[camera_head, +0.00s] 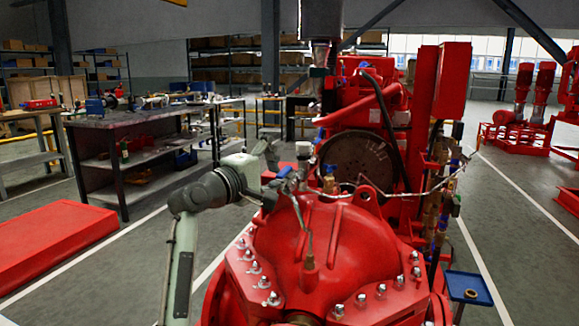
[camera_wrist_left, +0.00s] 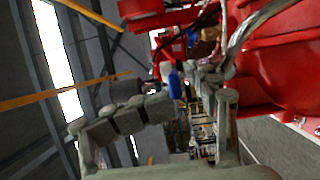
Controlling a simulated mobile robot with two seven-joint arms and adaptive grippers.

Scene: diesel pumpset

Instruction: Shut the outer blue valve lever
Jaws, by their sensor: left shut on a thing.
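The red pump (camera_head: 335,245) fills the lower middle of the head view. A blue valve lever (camera_head: 284,171) shows beside my left gripper (camera_head: 287,182), above the left side of the pump casing. In the left wrist view the blue lever (camera_wrist_left: 175,85) stands between the fingers of the left gripper (camera_wrist_left: 188,98), near their tips. The gripper is shut on it, and the fingers hide part of the lever and its valve body. A second blue lever (camera_head: 329,168) sits on a brass valve a little farther right. My right gripper is not in view.
The red engine (camera_head: 365,110) with its round flywheel stands right behind the pump. Thin pipes (camera_head: 400,194) cross above the casing. A blue tray (camera_head: 468,288) stands at the lower right. A dark workbench (camera_head: 125,120) is at the left, with open floor before it.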

